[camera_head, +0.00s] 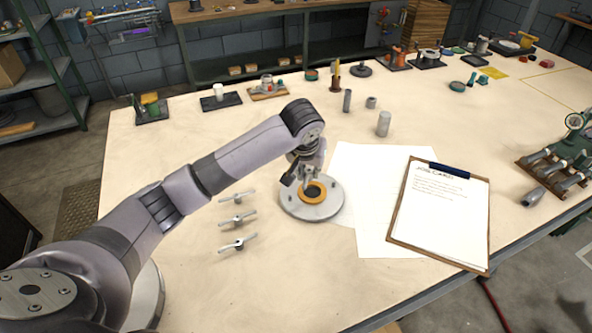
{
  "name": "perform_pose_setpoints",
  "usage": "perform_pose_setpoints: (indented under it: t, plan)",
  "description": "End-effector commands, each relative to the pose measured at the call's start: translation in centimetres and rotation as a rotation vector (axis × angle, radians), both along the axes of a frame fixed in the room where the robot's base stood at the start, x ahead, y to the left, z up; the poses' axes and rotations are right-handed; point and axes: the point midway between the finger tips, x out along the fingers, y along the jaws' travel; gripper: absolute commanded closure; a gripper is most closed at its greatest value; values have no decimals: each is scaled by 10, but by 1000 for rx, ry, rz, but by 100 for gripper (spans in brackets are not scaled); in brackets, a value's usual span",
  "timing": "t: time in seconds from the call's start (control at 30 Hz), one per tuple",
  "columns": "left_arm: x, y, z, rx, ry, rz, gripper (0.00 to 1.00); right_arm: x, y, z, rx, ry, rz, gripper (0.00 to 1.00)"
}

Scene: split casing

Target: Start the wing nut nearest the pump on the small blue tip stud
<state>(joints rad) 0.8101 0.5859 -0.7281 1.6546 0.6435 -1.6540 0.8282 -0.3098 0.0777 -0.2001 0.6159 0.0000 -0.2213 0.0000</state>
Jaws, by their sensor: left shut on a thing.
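Three silver wing nuts lie in a short column on the table: a far one (237,197), a middle one (237,219) and a near one (238,244). Right of them sits a round grey casing (298,209) with a yellow-orange ring (319,198) around a dark centre. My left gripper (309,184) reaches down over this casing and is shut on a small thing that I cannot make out. I cannot tell whether that thing touches the casing. No blue stud tip can be made out. My right gripper is not in view.
A clipboard (442,222) and white sheets (370,185) lie right of the casing. Grey cylinders (384,123) stand behind. A green machine with a gauge (573,122) is at the right edge. Small parts line the back. The table front of the wing nuts is clear.

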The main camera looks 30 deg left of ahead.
Motion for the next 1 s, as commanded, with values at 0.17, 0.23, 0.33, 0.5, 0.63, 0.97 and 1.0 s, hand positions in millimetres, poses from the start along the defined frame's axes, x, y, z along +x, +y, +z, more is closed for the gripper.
perform_pose_setpoints:
  t: [0.17, 0.23, 0.33, 0.5, 0.63, 0.97, 1.0]
  plan:
    - [35, 44, -49, -1, 10, 81, 100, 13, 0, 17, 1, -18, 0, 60]
    - [41, 57, -66, 0, 8, 96, 100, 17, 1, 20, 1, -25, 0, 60]
    - [44, 70, -84, 1, 6, 108, 100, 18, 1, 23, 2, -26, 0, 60]
    - [46, 77, -97, 0, 1, 112, 100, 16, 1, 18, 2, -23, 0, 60]
    - [46, 77, -107, 0, 1, 112, 100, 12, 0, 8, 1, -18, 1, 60]
    - [45, 78, -141, 2, 1, 112, 100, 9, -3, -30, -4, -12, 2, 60]
    - [45, 78, -144, 2, 1, 112, 100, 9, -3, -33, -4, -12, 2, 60]
